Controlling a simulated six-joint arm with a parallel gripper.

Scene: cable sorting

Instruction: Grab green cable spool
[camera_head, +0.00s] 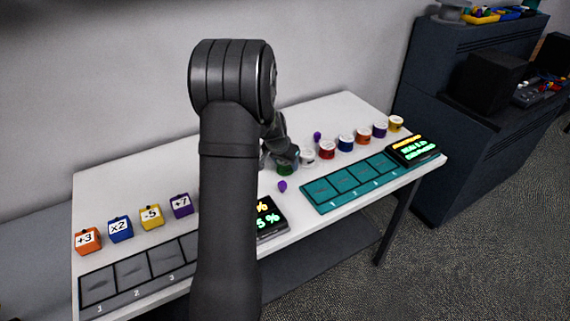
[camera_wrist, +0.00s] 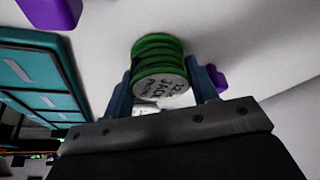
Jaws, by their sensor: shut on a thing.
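The green cable spool (camera_wrist: 158,55) sits between the two fingers of my gripper (camera_wrist: 164,88) in the wrist view. Its white labelled end faces the camera. The fingers are shut on it, one on each side. In the head view the green spool (camera_head: 287,166) shows at the left end of the row of spools, partly hidden by my gripper (camera_head: 280,158). My arm covers much of the middle of the table there. I cannot tell whether the spool touches the table.
A row of coloured spools, including a red one (camera_head: 327,149) and a blue one (camera_head: 346,143), runs right. A teal numbered tray (camera_head: 309,206) lies in front. A small purple object (camera_head: 282,187) is near the gripper, another (camera_head: 317,136) behind. Labelled cubes (camera_head: 120,230) stand left.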

